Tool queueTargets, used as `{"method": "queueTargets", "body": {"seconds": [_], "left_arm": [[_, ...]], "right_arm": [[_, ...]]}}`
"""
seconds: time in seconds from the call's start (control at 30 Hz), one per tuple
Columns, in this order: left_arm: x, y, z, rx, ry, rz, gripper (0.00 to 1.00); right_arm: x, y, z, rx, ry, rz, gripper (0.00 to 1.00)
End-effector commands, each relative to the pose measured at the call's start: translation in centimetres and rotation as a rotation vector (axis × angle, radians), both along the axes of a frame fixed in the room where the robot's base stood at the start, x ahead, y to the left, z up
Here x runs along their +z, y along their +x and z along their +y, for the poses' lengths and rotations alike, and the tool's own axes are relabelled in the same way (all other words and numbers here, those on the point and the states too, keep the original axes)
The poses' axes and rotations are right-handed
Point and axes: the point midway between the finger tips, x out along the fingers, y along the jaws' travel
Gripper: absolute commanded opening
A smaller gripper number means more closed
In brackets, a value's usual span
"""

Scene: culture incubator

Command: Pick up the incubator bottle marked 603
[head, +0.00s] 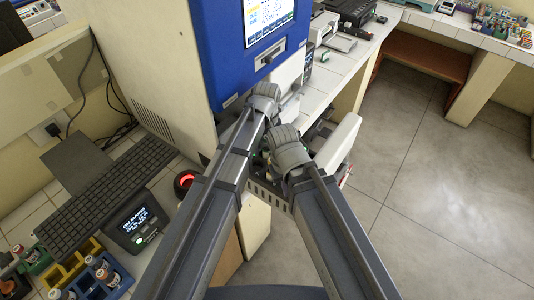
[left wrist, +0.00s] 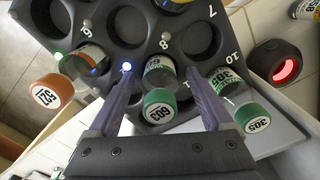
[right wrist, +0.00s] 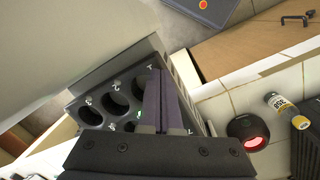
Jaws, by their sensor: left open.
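The bottle marked 603 (left wrist: 159,98) has a green cap and stands in a hole of the dark rack in the left wrist view. My left gripper (left wrist: 161,74) is open, with one finger on each side of this bottle. I cannot tell whether the fingers touch it. The dark rack (left wrist: 180,43) has numbered round holes and a lit blue lamp beside the bottle. My right gripper (right wrist: 159,72) has its fingers together over the rack (right wrist: 121,79) in the right wrist view, with nothing seen between them. In the head view my arms mostly hide the rack and the bottle.
A black device with a red glowing ring (left wrist: 278,64) is nearby. A blue-fronted incubator (head: 240,45) rises behind the arms.

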Motion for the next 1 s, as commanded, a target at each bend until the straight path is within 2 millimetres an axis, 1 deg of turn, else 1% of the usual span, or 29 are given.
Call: {"method": "queueTargets", "body": {"seconds": [0.13,0.87,0.9,1.0], "left_arm": [[0.15,-0.01,-0.01,0.0,0.0,0.0,0.84],[0.14,-0.01,-0.01,0.0,0.0,0.0,0.02],[0.14,-0.01,-0.01,0.0,0.0,0.0,0.0],[0.14,-0.01,-0.01,0.0,0.0,0.0,0.0]], "right_arm": [[0.14,0.0,0.0,0.0,0.0,0.0,0.0],[0.14,0.0,0.0,0.0,0.0,0.0,0.0],[0.14,0.0,0.0,0.0,0.0,0.0,0.0],[0.14,0.0,0.0,0.0,0.0,0.0,0.0]]}}
